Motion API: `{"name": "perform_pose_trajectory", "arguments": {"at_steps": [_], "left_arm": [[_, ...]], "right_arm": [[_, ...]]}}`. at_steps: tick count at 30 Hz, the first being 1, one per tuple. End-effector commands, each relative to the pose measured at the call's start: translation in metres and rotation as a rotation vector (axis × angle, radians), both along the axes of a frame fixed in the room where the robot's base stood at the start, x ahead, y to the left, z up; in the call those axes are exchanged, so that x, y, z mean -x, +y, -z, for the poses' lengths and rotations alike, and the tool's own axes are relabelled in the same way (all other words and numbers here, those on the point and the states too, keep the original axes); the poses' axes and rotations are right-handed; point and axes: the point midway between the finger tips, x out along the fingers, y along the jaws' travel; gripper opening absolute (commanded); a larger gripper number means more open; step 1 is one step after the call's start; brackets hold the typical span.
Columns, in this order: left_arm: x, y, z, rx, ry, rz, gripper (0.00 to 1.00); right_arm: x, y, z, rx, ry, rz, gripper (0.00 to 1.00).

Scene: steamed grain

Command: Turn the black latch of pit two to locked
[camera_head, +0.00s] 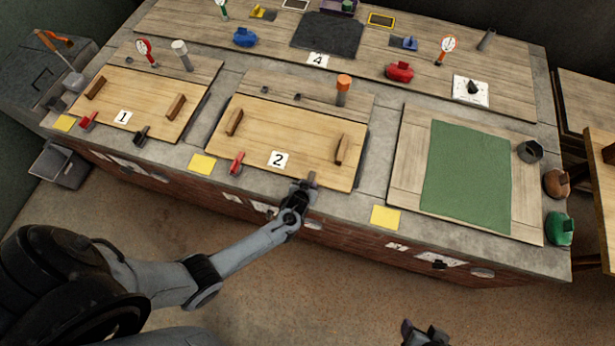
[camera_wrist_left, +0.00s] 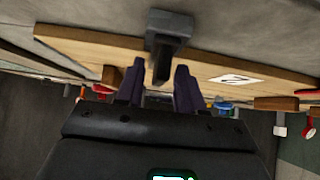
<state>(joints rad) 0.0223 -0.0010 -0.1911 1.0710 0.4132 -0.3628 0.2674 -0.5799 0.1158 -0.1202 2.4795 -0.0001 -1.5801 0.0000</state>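Pit two's wooden lid (camera_head: 285,125) carries a white card with the number 2 (camera_head: 278,159). Its black latch (camera_head: 312,178) sits at the lid's front edge, partly hidden by my left gripper (camera_head: 304,188). In the left wrist view the black latch (camera_wrist_left: 168,32) is straight ahead, its handle pointing toward my left gripper (camera_wrist_left: 157,85). The two fingers are apart, one on each side of the handle's end. I cannot tell whether they touch it. My right gripper (camera_head: 425,335) is low at the bottom edge, away from the counter, with its fingers apart and empty.
A red latch (camera_head: 237,163) stands left of the black one. Pit one's lid (camera_head: 140,100) has its own red (camera_head: 88,121) and black (camera_head: 141,136) latches. Yellow cards (camera_head: 202,164) lie along the counter's front edge. A green mat (camera_head: 468,175) lies at the right.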

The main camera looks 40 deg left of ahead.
Motion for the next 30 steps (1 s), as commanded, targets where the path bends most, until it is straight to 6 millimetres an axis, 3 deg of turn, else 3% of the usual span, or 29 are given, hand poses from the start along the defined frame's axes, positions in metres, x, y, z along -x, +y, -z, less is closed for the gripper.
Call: {"name": "perform_pose_trajectory", "arguments": {"at_steps": [14,30], "left_arm": [[0.008,-0.004,-0.009,0.001,0.0,0.001,0.38],[0.062,-0.025,-0.067,0.001,-0.001,0.001,0.38]], "right_arm": [[0.0,-0.002,-0.006,0.009,0.0,-0.005,0.58],[0.0,0.0,-0.027,0.001,0.0,-0.001,0.58]]}}
